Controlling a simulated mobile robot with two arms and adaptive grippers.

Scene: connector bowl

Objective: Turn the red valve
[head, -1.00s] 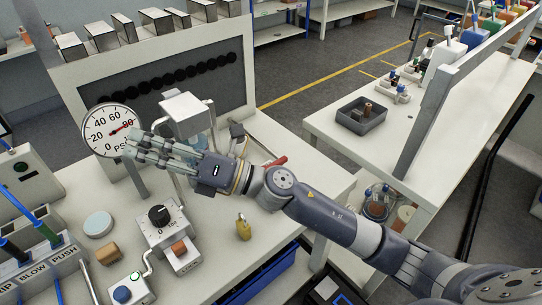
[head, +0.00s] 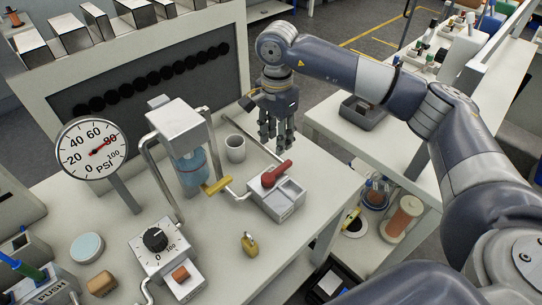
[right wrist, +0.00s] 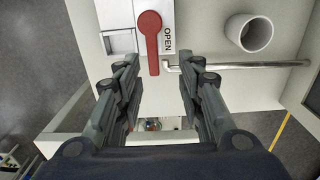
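The red valve (head: 276,174) is a lever handle on a light metal box at the right part of the workbench. In the right wrist view the red valve (right wrist: 151,42) lies ahead between the finger lines, beside the word OPEN. My right gripper (head: 275,145) points down above and behind the valve in the head view. In the right wrist view my right gripper (right wrist: 158,80) has its fingers spread apart with nothing between them, apart from the handle. My left gripper is not in view.
A pipe (head: 232,190) with a yellow lever (head: 217,186) runs left from the valve box to a blue-liquid vessel (head: 190,168). A grey cup (head: 235,148) stands close by. A pressure gauge (head: 92,148) and a brass padlock (head: 249,244) are also on the bench.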

